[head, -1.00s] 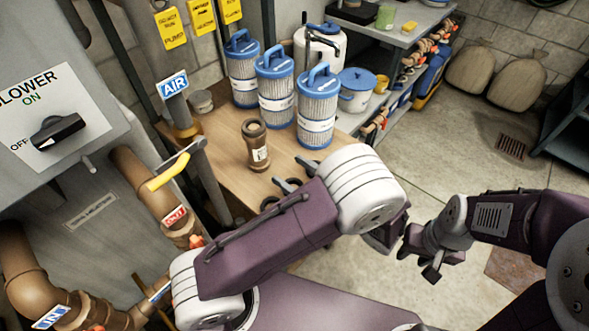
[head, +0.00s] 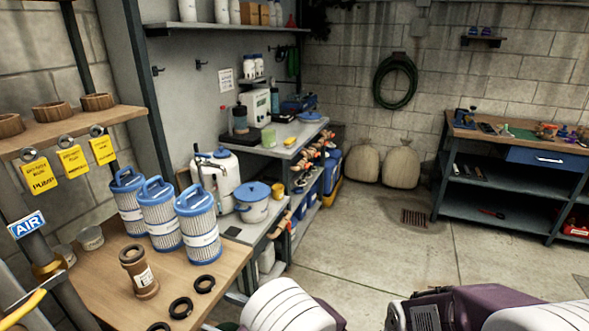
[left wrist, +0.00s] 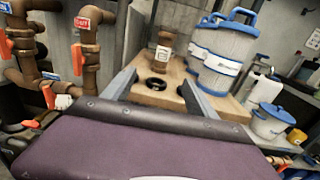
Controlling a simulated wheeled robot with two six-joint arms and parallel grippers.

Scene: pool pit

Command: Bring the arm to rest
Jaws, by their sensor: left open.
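My left gripper (left wrist: 158,92) is open in the left wrist view, its two grey fingers apart with nothing between them. Beyond the fingers are a brown cylindrical fitting (left wrist: 161,52) and a black ring (left wrist: 155,84) on the wooden bench. In the head view, only a white rounded link of my left arm shows at the bottom edge, and its gripper is out of the picture. Purple and white parts of my right arm show at the bottom right. My right gripper is out of view.
The wooden bench (head: 107,285) carries blue-topped filter cartridges (head: 160,218), the brown fitting (head: 138,272) and several black rings (head: 181,307). A white sprayer (head: 216,180) stands behind. A workbench (head: 455,190) is at the right. The middle floor (head: 370,255) is clear.

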